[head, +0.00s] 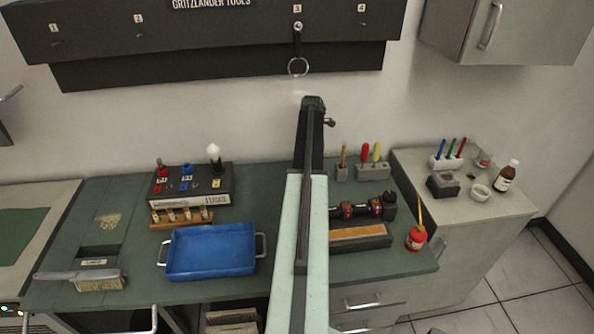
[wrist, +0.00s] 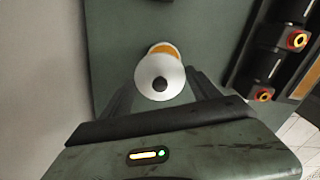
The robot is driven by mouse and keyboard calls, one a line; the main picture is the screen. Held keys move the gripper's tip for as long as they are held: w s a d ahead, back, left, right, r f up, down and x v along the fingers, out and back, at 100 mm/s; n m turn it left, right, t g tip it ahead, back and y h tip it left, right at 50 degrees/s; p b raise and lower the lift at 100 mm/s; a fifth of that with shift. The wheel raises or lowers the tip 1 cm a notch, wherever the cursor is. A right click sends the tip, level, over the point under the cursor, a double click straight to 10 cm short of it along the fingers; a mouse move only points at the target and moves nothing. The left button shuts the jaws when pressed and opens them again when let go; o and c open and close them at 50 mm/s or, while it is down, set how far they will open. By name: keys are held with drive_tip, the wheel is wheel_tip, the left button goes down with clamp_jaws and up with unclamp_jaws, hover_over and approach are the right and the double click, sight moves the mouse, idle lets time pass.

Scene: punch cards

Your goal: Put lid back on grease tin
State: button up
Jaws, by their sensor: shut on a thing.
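In the wrist view, my gripper (wrist: 161,88) is shut on a pale round lid (wrist: 147,73) with a dark knob in its middle. Dark fingers stand on both sides of the lid. Just beyond it, the grease tin (wrist: 164,48) shows as a curved strip of orange with a thin pale rim. The lid hides most of the tin. I cannot tell whether lid and tin touch. In the head view, my arm covers the gripper, lid and tin.
In the head view, a blue tray (head: 211,250) lies left of my arm on the green bench. A dark holder with red-ended items (head: 362,207) and a red oil can (head: 416,238) stand to the right. The wall rises behind the bench.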

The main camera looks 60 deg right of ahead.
drive_tip(key=shift+s, duration=0.45)
wheel_tip(320, 180, down, 6)
drive_tip(key=b, duration=0.6)
drive_tip(key=shift+f, duration=0.2)
drive_tip(key=shift+f+b, duration=0.15)
drive_tip(key=shift+b, duration=0.2)
idle(1.1)
drive_tip(key=o, duration=1.4)
drive_tip(key=shift+o, duration=0.4)
wheel_tip(320, 180, up, 7)
drive_tip(key=p, duration=0.7)
drive_tip(key=shift+s, duration=0.1)
clamp_jaws()
